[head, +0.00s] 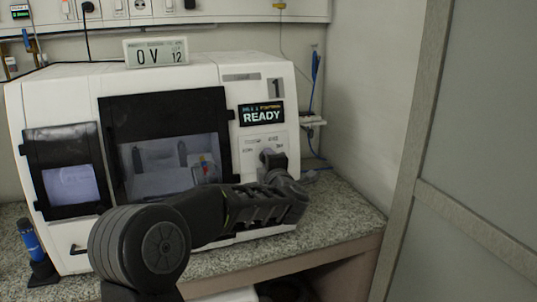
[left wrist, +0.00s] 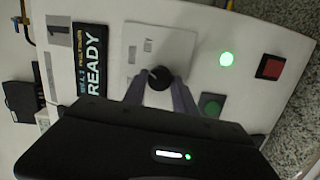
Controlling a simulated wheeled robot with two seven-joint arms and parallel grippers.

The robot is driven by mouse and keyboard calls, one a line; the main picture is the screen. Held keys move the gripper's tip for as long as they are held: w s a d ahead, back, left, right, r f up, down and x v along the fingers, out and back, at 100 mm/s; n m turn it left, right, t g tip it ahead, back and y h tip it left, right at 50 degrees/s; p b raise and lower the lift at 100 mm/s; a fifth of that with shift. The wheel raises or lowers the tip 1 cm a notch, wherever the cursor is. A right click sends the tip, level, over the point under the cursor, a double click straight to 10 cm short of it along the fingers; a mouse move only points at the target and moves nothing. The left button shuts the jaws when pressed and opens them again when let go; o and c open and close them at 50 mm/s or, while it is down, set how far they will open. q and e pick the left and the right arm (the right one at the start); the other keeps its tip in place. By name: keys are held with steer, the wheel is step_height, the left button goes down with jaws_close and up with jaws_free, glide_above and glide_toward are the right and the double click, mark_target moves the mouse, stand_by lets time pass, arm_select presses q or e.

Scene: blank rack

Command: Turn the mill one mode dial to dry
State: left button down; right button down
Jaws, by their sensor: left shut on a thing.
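Mill one (head: 235,75) is the white machine on the counter, marked "1", with a display (head: 262,113) reading READY. Its black mode dial (left wrist: 158,78) sits on a light label plate (left wrist: 160,55) on the front panel. My left gripper (head: 270,160) reaches across the front of the mill to this plate. In the left wrist view its two grey fingers lie on either side of the dial, shut on it. The dial's pointer and the small mode words on the plate are too small to read. My right gripper is not in view.
A small display (head: 156,52) stands on the mill. A blue-and-black object (head: 35,245) stands at left. The counter (head: 340,205) is clear at right.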

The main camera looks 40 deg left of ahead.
arm_select(q)
steer(key=shift+r+m+g+h+p, duration=0.1)
steer(key=shift+m+g+h+p, duration=0.3)
steer(key=shift+m+p, duration=2.6)
steer(key=c, duration=1)
jaws_free()
steer(key=b+v, duration=0.1)
steer(key=v, duration=0.6)
steer(key=shift+s+d, duration=0.25)
steer(key=shift+s, duration=0.05)
